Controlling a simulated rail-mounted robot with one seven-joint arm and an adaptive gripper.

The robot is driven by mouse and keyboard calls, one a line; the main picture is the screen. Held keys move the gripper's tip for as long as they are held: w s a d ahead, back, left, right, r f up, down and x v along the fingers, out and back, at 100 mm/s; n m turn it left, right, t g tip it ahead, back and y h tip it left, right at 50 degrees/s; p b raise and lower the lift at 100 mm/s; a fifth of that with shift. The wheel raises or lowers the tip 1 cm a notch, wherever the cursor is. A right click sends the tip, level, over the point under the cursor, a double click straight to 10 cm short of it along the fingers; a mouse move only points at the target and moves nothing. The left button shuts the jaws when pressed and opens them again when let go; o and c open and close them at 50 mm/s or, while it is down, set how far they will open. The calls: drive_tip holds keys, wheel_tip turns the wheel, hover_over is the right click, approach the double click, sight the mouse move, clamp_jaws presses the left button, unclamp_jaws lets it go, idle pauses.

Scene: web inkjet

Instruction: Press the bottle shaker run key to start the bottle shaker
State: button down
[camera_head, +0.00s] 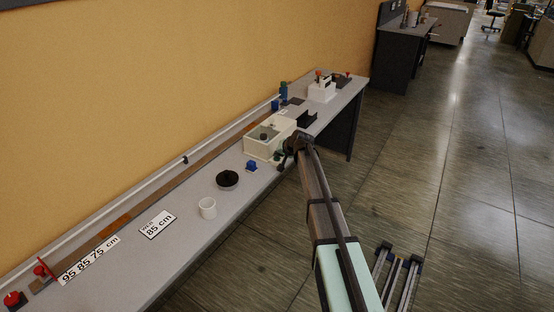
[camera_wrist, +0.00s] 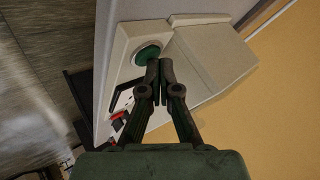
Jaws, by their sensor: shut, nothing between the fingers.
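A cream-coloured machine (camera_head: 262,147), which looks like the bottle shaker, stands on the long bench. In the wrist view its pale housing (camera_wrist: 205,60) carries a front panel with a round green key (camera_wrist: 148,54) and a dark display (camera_wrist: 122,94). My gripper (camera_wrist: 159,68) is shut and empty, its fingertips just beside and partly over the lower right edge of the green key. I cannot tell whether they touch it. In the head view my gripper (camera_head: 287,155) is at the machine's front right side, and the arm hides part of that side.
A white device (camera_head: 321,92) stands farther along the bench. In the wrist view a red part (camera_wrist: 117,116) shows beside the display.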

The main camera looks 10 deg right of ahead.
drive_tip(key=shift+f, duration=0.15)
idle(0.5)
drive_tip(key=shift+r, duration=0.85)
drive_tip(key=shift+r+p, duration=1.1)
drive_tip(key=shift+r, duration=1.4)
